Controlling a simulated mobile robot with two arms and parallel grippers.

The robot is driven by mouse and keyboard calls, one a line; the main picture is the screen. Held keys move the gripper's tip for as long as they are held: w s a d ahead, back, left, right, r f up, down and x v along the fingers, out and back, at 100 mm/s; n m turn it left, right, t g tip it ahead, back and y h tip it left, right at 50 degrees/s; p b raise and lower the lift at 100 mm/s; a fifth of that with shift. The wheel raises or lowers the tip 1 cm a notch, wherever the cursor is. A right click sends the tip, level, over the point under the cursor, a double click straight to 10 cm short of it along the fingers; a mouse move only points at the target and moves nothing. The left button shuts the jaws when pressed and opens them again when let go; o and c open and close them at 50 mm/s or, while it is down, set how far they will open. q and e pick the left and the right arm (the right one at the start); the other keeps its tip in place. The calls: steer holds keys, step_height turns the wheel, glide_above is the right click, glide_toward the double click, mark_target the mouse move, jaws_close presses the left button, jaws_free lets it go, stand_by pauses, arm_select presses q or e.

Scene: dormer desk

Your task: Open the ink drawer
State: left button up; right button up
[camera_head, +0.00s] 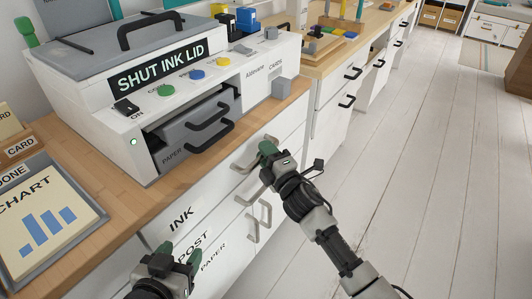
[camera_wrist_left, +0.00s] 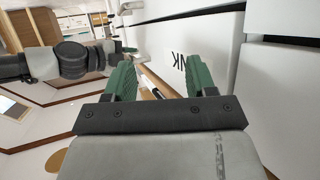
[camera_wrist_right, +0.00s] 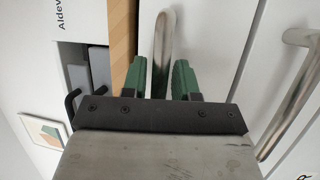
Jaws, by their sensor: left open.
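The ink drawer (camera_head: 181,218) is the upper white front under the desk top, labelled INK. Its front looks flush with the cabinet. Its grey bar handle (camera_head: 243,158) is near the right end of that front. My right gripper (camera_head: 266,150) is at this handle; in the right wrist view the bar (camera_wrist_right: 163,45) runs between its green fingers (camera_wrist_right: 160,82), which look closed on it. My left gripper (camera_head: 180,258) is open and empty in front of the lower left fronts. In the left wrist view, part of the INK label (camera_wrist_left: 182,62) shows beyond its fingers (camera_wrist_left: 160,85).
The POST PAPER front (camera_head: 196,250) with its own handle (camera_head: 254,225) lies below. A white printer (camera_head: 150,100) with a PAPER tray (camera_head: 195,130) stands on the wooden desk top (camera_head: 110,190). A chart tray (camera_head: 45,225) is at left. The floor at right is clear.

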jaws_close()
steer(key=shift+d, duration=0.1)
